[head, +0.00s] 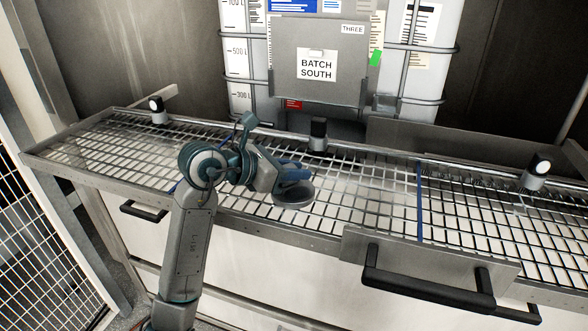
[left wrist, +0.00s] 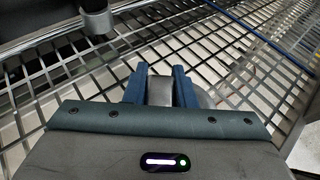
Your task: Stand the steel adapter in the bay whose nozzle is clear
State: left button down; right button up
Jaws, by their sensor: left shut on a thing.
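My left gripper (head: 292,172) is over the middle of the wire rack (head: 100,176). It is shut on a grey steel adapter (head: 293,194), whose rounded end shows below the fingers. In the left wrist view the adapter (left wrist: 159,91) sits between the two blue fingers (left wrist: 160,84). Three nozzles stand along the back of the rack: left (head: 157,110), middle (head: 318,132) and right (head: 537,172). A blue divider (head: 419,200) lies between the middle and right ones. I cannot tell which nozzle is clear. My right gripper is not in view.
A caged white tank with a grey "BATCH SOUTH" plate (head: 318,45) stands behind the rack. A front panel with a black handle (head: 430,285) juts out at the right. A wire mesh fence (head: 45,225) stands at the left. The rack around the gripper looks bare.

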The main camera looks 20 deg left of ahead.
pick_arm(q)
jog(key=shift+f, duration=0.15)
dwell(0.3)
grip_release()
dwell(0.4)
jog(key=shift+s, duration=0.1)
